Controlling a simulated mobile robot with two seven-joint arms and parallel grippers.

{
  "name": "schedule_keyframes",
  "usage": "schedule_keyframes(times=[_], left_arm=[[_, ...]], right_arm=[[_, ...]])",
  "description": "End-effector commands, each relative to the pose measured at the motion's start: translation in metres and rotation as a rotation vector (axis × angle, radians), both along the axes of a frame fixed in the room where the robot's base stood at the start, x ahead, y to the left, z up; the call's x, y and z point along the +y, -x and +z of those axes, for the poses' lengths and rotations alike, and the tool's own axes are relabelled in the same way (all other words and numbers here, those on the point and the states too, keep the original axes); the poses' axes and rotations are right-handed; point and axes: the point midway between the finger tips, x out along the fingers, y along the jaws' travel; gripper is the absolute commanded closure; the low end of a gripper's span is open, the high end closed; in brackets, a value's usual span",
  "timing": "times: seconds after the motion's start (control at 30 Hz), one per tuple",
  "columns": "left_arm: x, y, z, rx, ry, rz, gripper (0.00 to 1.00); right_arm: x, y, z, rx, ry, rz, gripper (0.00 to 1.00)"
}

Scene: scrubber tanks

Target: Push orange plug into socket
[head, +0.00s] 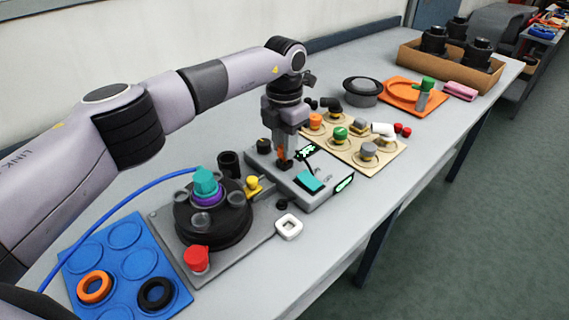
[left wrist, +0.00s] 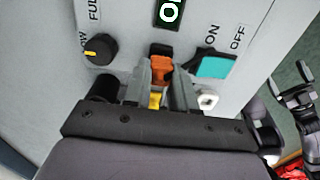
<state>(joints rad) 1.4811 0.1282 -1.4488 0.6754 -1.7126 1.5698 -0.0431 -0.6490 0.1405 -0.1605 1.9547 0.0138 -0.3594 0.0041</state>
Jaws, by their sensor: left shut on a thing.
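The orange plug (head: 283,153) is between the fingers of my left gripper (head: 284,150), which points down over the grey control box (head: 318,196). In the left wrist view the orange plug (left wrist: 161,74) sits between the two grey fingertips. A black socket (head: 284,165) is on the box right below the plug; its dark edge (left wrist: 160,49) shows just beyond the plug in the left wrist view. Plug and socket look touching or very close; I cannot tell how deep the plug sits. A dark gripper-like part (left wrist: 294,98), perhaps my right gripper, shows at the right edge of the left wrist view.
The box carries a teal switch (head: 309,181), a black knob (head: 264,146) and a lit display (head: 306,149). A scrubber tank base (head: 212,222) with a blue cord stands at front left. A beige board (head: 372,156) with several knobs lies behind. The table's right front is mostly clear.

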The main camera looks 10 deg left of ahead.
Motion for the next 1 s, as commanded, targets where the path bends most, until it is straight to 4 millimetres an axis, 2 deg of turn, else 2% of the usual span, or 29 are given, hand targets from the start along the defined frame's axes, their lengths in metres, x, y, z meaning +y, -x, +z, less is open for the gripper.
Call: schedule_keyframes(times=[0.43, 0.47, 0.53, 0.57, 0.77, 0.83, 0.87, 1.0], left_arm=[[0.000, 0.000, -0.016, 0.002, -0.001, 0.000, 1.00], [0.000, 0.000, -0.016, 0.002, -0.001, 0.000, 0.71], [0.000, 0.000, -0.015, 0.002, -0.001, 0.000, 0.49], [0.000, 0.000, -0.015, 0.002, -0.001, 0.000, 0.45], [0.000, 0.000, -0.014, 0.001, -0.001, 0.000, 0.45], [0.000, 0.000, -0.014, 0.001, -0.001, 0.000, 0.22], [0.000, 0.000, -0.014, 0.001, -0.001, -0.001, 0.19], [0.000, 0.000, -0.014, 0.000, 0.000, -0.001, 0.19]], right_arm=[[0.000, 0.000, -0.009, -0.001, 0.000, 0.000, 0.00], [0.000, 0.000, -0.009, 0.000, 0.000, 0.000, 0.00], [0.000, 0.000, -0.008, 0.000, 0.000, 0.000, 0.00], [0.000, 0.000, -0.008, 0.000, 0.000, 0.000, 0.00], [0.000, 0.000, -0.008, 0.000, 0.000, 0.000, 0.00], [0.000, 0.000, -0.008, 0.000, 0.000, 0.000, 0.00], [0.000, 0.000, -0.008, 0.000, 0.000, 0.000, 0.00], [0.000, 0.000, -0.008, 0.000, 0.000, 0.000, 0.00]])
